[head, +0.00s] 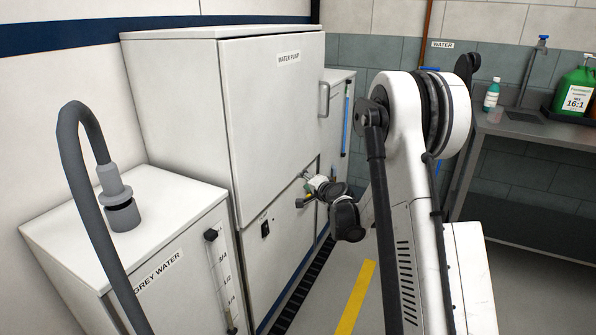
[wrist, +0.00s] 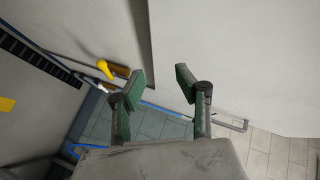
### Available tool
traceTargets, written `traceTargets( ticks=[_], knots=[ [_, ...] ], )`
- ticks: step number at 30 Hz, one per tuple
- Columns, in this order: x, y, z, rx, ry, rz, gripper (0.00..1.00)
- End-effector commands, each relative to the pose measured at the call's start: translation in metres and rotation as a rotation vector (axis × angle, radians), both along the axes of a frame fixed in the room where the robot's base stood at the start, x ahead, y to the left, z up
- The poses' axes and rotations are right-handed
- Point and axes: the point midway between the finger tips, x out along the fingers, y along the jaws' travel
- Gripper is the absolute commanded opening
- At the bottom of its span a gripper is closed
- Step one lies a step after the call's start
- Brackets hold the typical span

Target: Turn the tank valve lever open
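A yellow rounded lever end (wrist: 104,68) shows in the wrist view, with a brown-orange fitting (wrist: 121,71) beside it, partly behind a finger. I take this to be the valve lever; its turn position is unclear. My gripper (wrist: 161,86) is open and empty, its two green-padded fingers well apart. The yellow end lies left of the left finger, outside the gap; whether they touch cannot be told. In the head view my gripper (head: 306,189) is beside the lower front of the water pump cabinet (head: 270,110). The lever is not clearly distinguishable there.
A grey water tank (head: 165,235) with a grey hose (head: 70,150) stands at the left. A cabinet handle (head: 323,100) projects above my gripper. A metal bench (head: 540,130) with bottles is at the right. The floor by the yellow stripe (head: 356,298) is clear.

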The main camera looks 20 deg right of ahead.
Motion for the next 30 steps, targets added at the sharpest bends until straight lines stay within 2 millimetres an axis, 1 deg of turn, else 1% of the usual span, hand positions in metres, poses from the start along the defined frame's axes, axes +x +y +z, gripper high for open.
traceTargets(
  ticks=[1, 6, 12, 18, 27, 28, 30],
  knots=[
    [-0.003, 0.005, 0.009, -0.010, 0.006, 0.009, 0.32],
    [-0.012, 0.020, 0.032, -0.049, 0.028, 0.039, 0.32],
    [-0.021, 0.034, 0.052, -0.086, 0.049, 0.068, 0.32],
    [-0.027, 0.040, 0.061, -0.105, 0.059, 0.080, 0.32],
    [-0.027, 0.041, 0.062, -0.108, 0.060, 0.083, 0.32],
    [-0.027, 0.041, 0.062, -0.108, 0.060, 0.083, 0.31],
    [-0.026, 0.041, 0.061, -0.105, 0.058, 0.082, 0.22]
  ],
)
